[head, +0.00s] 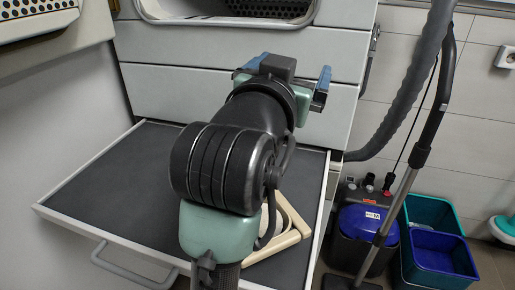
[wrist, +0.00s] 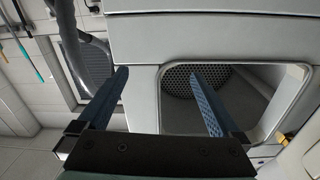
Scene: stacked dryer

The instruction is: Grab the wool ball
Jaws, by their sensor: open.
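I see no wool ball in either view; my arm hides part of the pull-out shelf in the head view. My gripper (head: 290,74) is raised in front of the dryer's pale panels, below its drum opening. In the wrist view my gripper (wrist: 160,76) shows two blue fingers spread wide apart with nothing between them. The dryer's drum opening (wrist: 250,88) lies behind and to the right of the fingers, with a perforated grey back wall (wrist: 180,82). The opening's lower edge also shows at the top of the head view (head: 228,20).
A dark pull-out shelf (head: 105,185) with a pale rim and handle (head: 130,270) extends below my arm. A beige frame-like object (head: 292,222) lies on it, partly hidden. A vacuum cleaner (head: 366,225) and teal and blue tubs (head: 440,255) stand on the floor at right.

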